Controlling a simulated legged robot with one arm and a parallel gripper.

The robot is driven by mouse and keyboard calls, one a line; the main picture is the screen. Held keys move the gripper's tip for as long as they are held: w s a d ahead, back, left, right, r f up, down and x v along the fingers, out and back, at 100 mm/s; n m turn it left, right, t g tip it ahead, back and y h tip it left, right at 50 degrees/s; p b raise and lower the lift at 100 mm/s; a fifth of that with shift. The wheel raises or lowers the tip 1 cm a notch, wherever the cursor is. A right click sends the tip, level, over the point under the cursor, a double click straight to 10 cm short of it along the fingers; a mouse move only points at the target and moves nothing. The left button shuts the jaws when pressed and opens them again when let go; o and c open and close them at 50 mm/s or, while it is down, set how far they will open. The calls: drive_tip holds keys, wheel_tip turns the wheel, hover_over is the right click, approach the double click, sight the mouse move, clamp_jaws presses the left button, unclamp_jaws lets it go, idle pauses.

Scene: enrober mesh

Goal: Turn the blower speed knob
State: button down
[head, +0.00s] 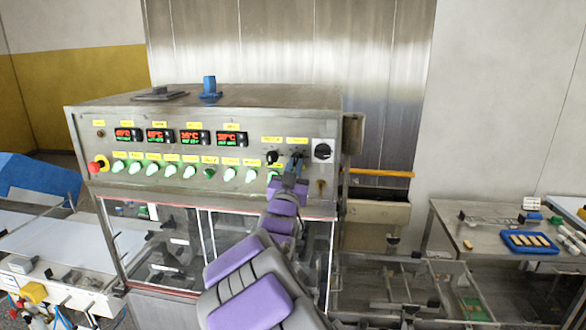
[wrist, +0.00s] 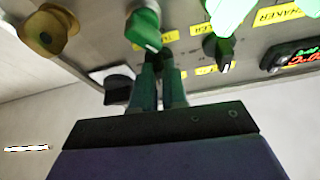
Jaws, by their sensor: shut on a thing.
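The control panel (head: 110,180) carries two small black knobs at its right, under yellow labels too small to read. My gripper (head: 297,160) reaches up to the right one of these knobs, and its fingers are shut on it. In the wrist view my fingertips (wrist: 158,58) meet at the panel face and hide most of that knob. The other black knob (head: 272,157) stands free just to its left; it also shows in the wrist view (wrist: 217,50). I cannot tell from the labels which is the blower speed knob.
A black rotary switch (head: 322,151) on a light plate sits close right of my gripper. A green knob (wrist: 144,29) and a brass fitting (wrist: 48,31) stand out nearby. Several green knobs, red displays (head: 160,135) and a red emergency button (head: 97,165) lie left.

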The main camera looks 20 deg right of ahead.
drive_tip(key=shift+r+n+t+y, duration=0.3)
drive_tip(key=shift+n+t+y, duration=0.15)
drive_tip(key=shift+n, duration=0.35)
drive_tip(key=c, duration=1.2)
unclamp_jaws()
drive_tip(key=shift+f, duration=0.15)
drive_tip(key=shift+o, duration=0.2)
drive_tip(key=b+v, duration=0.6)
drive_tip(key=v, duration=1.1)
drive_tip(key=shift+a+f, duration=0.15)
drive_tip(key=shift+a, duration=0.1)
